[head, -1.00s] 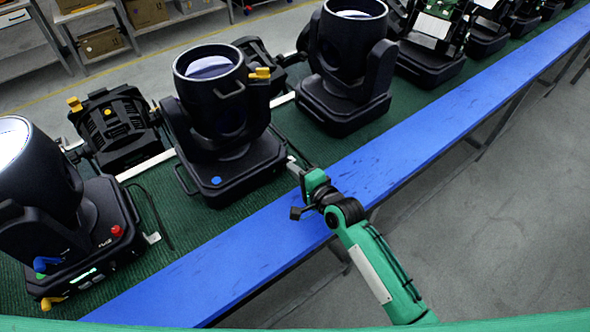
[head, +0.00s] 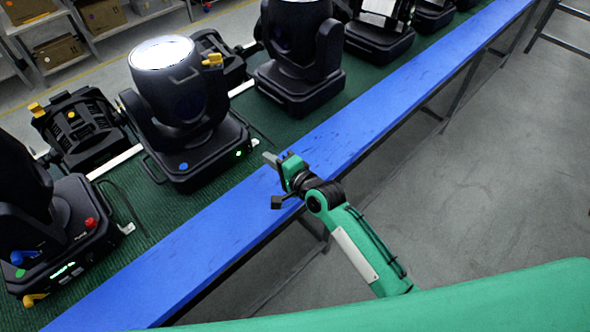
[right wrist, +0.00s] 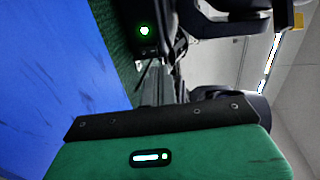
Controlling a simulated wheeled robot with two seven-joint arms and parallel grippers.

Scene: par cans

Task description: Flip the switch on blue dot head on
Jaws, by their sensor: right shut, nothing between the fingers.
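The blue dot head (head: 190,120) is a black moving-head light on the green bench, with a blue dot on the front of its base. Its round lens at the top glows white, and a small green light (head: 239,153) shines on the right of its base front. The green light also shows in the right wrist view (right wrist: 144,31). My right gripper (head: 271,160) is shut and empty, over the blue strip just right of the base, apart from it in the head view. The switch itself is too small to make out. My left gripper is not in view.
A par can with a yellow dot (head: 78,130) lies behind. The blue front edge (head: 350,130) is clear along its length.

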